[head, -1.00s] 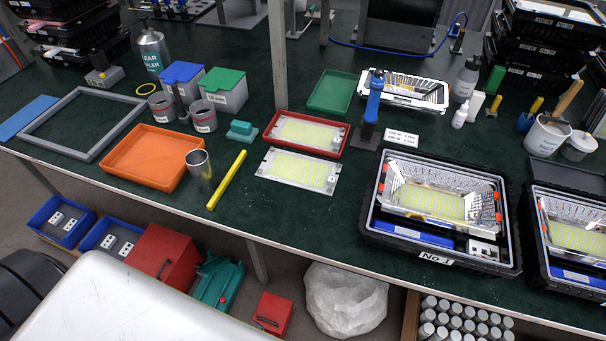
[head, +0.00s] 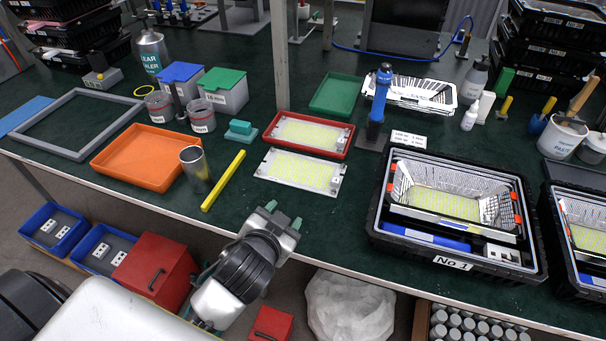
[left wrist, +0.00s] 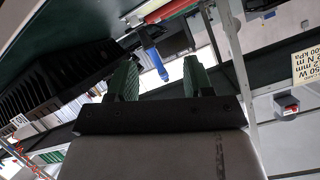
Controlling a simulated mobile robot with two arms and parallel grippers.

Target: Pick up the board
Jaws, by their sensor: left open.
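A flat LED board (head: 300,172) with a yellow-green face and pale metal rim lies on the dark green bench near its front edge. A second, similar board (head: 309,135) lies in a red tray (head: 346,148) just behind it. My left gripper (head: 282,216) is in front of the bench edge, below and a little left of the nearer board, apart from it. Its two green fingers (left wrist: 158,82) are spread and nothing is between them in the left wrist view. The boards cannot be made out in that view. My right gripper is not in view.
An orange tray (head: 188,181), a metal cup (head: 195,170) and a yellow bar (head: 223,181) lie left of the board. A black housing case (head: 460,264) stands to the right. A blue tool (head: 380,92) stands upright behind. Bare bench lies right of the board.

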